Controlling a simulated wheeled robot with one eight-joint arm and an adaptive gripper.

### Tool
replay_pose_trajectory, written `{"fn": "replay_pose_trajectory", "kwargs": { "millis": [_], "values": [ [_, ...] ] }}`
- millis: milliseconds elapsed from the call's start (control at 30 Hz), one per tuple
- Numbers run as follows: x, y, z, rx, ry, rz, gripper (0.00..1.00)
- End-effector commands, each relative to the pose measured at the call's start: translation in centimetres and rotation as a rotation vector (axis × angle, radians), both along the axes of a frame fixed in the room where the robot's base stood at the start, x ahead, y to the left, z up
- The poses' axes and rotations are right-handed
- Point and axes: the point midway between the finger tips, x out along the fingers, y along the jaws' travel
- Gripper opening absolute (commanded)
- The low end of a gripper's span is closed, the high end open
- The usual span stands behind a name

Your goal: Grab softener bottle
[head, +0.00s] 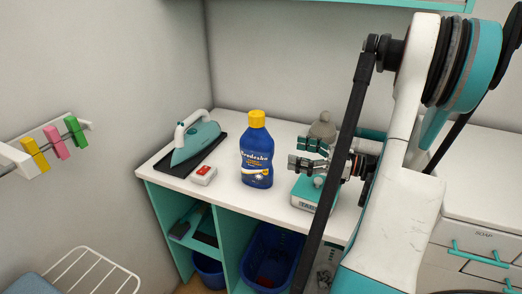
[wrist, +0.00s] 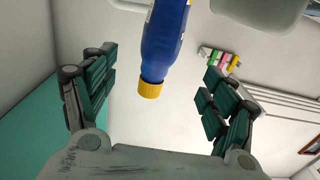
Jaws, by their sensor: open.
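The softener bottle is most likely the blue bottle (head: 256,155) with a yellow cap and printed label, upright on the white counter in the head view. My gripper (head: 298,155) is open just right of it, fingers pointing left toward it, with a gap between. In the wrist view the bottle (wrist: 163,45) appears upside down, cap lowest, in the space between the spread fingers of my gripper (wrist: 158,66). Neither finger visibly touches it. The bottle's base is cut off in that view.
A teal iron (head: 196,142) on a dark pad and a small red-and-white box (head: 203,175) stand left of the bottle. A teal and white box (head: 306,194) sits below my gripper. A greyish bottle (head: 322,129) stands behind it. Wall pegs (head: 55,141) hang at left.

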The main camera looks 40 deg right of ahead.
Motion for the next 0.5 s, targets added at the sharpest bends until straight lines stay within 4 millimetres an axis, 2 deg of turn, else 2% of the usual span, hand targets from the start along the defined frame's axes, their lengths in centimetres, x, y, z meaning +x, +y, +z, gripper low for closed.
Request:
{"fn": "replay_pose_trajectory", "kwargs": {
  "millis": [400, 500],
  "values": [
    [6.0, 2.8, -0.2, 0.005, 0.002, 0.004, 0.78],
    [7.0, 3.1, -0.2, 0.005, 0.002, 0.002, 0.78]
  ]
}}
